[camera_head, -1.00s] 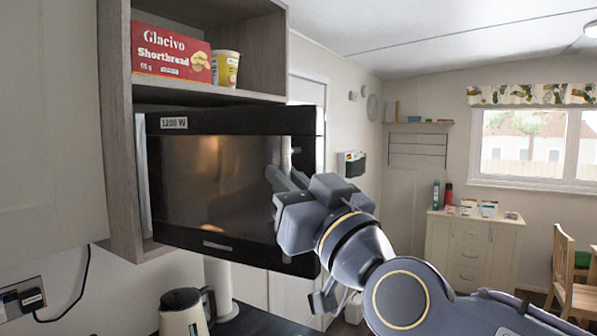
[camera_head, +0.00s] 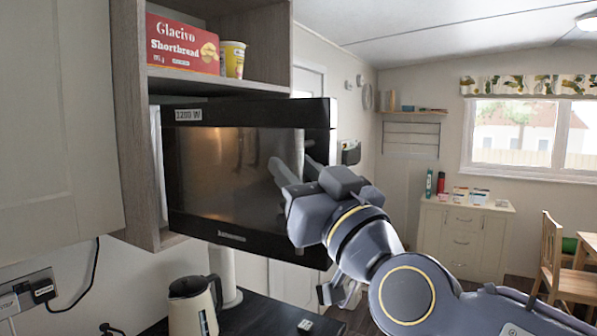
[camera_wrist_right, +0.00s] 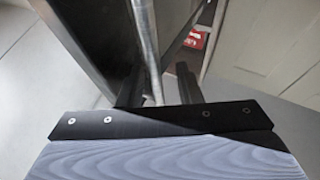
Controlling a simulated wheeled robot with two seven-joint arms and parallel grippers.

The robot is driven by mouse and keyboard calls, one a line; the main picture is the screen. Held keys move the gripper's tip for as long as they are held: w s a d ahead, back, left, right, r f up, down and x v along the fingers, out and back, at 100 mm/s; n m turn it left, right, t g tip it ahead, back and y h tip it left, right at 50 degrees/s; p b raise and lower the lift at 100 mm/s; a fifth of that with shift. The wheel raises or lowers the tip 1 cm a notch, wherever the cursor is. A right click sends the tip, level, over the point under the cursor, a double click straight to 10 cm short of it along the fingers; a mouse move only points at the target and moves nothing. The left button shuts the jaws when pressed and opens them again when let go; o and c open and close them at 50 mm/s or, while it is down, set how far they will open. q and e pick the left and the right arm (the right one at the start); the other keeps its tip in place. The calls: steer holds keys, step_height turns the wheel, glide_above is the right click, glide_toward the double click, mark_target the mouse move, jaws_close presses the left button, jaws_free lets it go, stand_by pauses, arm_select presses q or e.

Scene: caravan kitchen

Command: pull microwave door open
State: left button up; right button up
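The black microwave (camera_head: 225,175) sits in the wooden wall cabinet, its dark glass front facing me. I cannot tell whether its door is ajar. A long pale bar, apparently the door handle (camera_wrist_right: 147,45), shows in the right wrist view. My right gripper (camera_head: 294,170) is at the right part of the front. In the wrist view its two dark fingers (camera_wrist_right: 158,85) stand apart, one on each side of the bar, with a gap visible on the right. The gripper body hides the lower right of the front. My left gripper is not in view.
A red shortbread box (camera_head: 182,45) and a yellow cup (camera_head: 233,60) stand on the shelf above the microwave. A kettle (camera_head: 192,308) stands on the dark counter (camera_head: 262,318) below. There is open room to the right, towards a pale dresser (camera_head: 465,240).

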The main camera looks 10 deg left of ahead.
steer(key=shift+d+f, duration=0.1)
steer(key=shift+d, duration=0.05)
steer(key=shift+s+d+f, duration=0.15)
steer(key=shift+s, duration=0.05)
steer(key=b+v, duration=0.2)
steer(key=v, duration=0.5)
steer(key=shift+b, duration=0.4)
steer(key=shift+d, duration=0.1)
steer(key=d+f+m+g+h, duration=0.1)
steer(key=d+f+h, duration=0.1)
steer(key=d+f, duration=0.45)
steer(key=d+f+m+g+h, duration=0.2)
steer(key=d+f+h, duration=0.1)
steer(key=f, duration=0.6)
steer(key=d+f+m+g+h, duration=0.1)
steer(key=d+f+h, duration=0.1)
steer(key=d+f, duration=0.4)
steer(key=s+d+f+m+g+h, duration=0.2)
steer(key=s+f, duration=0.5)
steer(key=f, duration=0.4)
steer(key=s+d+f+m+g+h, duration=0.2)
steer(key=s+d+f+m+g, duration=0.2)
steer(key=s+f, duration=0.3)
step_height(320, 180, down, 4)
steer(key=shift+s+d+f+g, duration=0.2)
steer(key=shift+s+d+g, duration=0.05)
steer(key=shift+d+g, duration=0.55)
